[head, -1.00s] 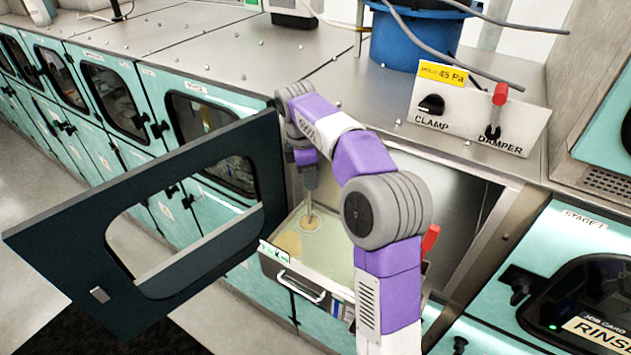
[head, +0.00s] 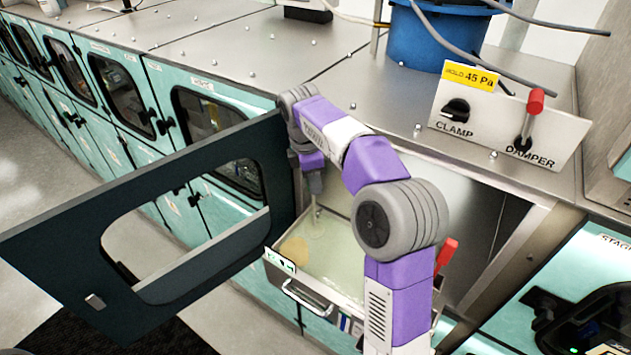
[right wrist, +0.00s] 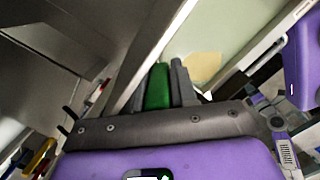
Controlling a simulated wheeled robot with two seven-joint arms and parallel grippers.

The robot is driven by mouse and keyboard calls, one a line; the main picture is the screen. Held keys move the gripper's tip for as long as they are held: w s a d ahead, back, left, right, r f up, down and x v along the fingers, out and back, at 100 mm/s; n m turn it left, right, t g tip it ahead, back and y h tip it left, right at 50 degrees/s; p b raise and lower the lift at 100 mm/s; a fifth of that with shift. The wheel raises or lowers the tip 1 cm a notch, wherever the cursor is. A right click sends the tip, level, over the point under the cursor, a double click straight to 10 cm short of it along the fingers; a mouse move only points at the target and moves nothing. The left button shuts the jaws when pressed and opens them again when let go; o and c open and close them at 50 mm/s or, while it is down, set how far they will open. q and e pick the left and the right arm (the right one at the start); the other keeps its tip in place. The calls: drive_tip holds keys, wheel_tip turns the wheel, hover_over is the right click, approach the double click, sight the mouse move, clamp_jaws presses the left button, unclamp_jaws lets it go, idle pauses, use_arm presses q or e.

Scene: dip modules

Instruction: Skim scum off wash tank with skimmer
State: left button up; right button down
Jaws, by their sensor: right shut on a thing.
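The wash tank (head: 345,262) is an open tray of pale greenish liquid behind the swung-out dark door. My right gripper (head: 315,180) reaches down over its far left part; its fingers are hard to make out there. In the right wrist view, the grey fingers (right wrist: 160,90) are shut on the green handle of the skimmer (right wrist: 158,86). In the head view the skimmer's thin rod and pale head (head: 316,229) are at the liquid surface. A tan scum patch (head: 293,250) floats near the front left; it also shows in the right wrist view (right wrist: 205,68). My left gripper is out of view.
The dark door frame (head: 75,225) stands open to the left of the tank. A steel handle (head: 305,298) is on the tank front. A panel with a clamp knob (head: 456,110) and a red damper lever (head: 534,105) stands above right. The tank opening is narrow around my arm.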

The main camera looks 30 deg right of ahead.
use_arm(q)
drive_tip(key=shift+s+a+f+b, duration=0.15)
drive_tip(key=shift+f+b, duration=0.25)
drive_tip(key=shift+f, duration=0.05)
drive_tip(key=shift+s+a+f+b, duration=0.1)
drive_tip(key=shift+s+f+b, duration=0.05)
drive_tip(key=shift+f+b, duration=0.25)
use_arm(e)
drive_tip(key=s+a, duration=0.2)
drive_tip(key=a, duration=0.4)
drive_tip(key=shift+s, duration=0.4)
drive_tip(key=shift+a, duration=0.1)
drive_tip(key=shift+s, duration=0.1)
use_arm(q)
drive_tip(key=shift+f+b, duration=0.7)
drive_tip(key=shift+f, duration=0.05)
use_arm(e)
drive_tip(key=shift+s+a+r, duration=0.1)
drive_tip(key=shift+s+r, duration=0.15)
drive_tip(key=shift+s, duration=0.65)
drive_tip(key=shift+s+a+r, duration=0.15)
drive_tip(key=shift+s+r, duration=0.1)
drive_tip(key=shift+s, duration=0.65)
drive_tip(key=shift+s+a+r, duration=0.1)
drive_tip(key=shift+s+r, duration=0.15)
drive_tip(key=shift+s, duration=0.65)
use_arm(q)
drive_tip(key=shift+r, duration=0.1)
